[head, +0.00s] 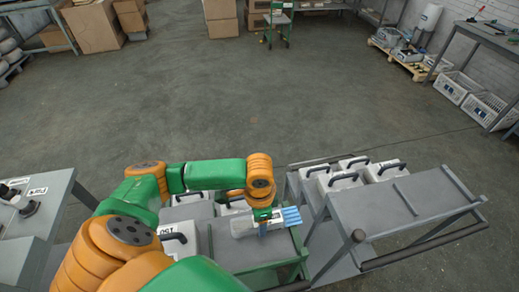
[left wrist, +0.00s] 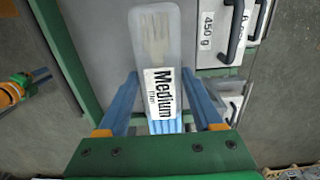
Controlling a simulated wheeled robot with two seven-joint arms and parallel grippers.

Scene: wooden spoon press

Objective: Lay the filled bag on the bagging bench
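The filled bag (head: 244,228) is clear, with blue sticks at its right end, and lies level over a grey surface with a green frame (head: 240,256) in the head view. In the left wrist view the bag (left wrist: 154,45) carries a "Medium" label. My left gripper (head: 263,226) straddles its middle from above; in the left wrist view its blue fingers (left wrist: 161,88) meet both long sides. I cannot tell whether the bag touches the surface, or which bench is the bagging bench. My right gripper (left wrist: 41,76) shows small at the left of the wrist view.
White bins with dark handles (head: 180,238) stand left of the bag. More white bins (head: 343,180) stand behind a grey-topped bench (head: 395,208) with rails at the right. A grey table (head: 45,190) is at the left. The floor beyond is open.

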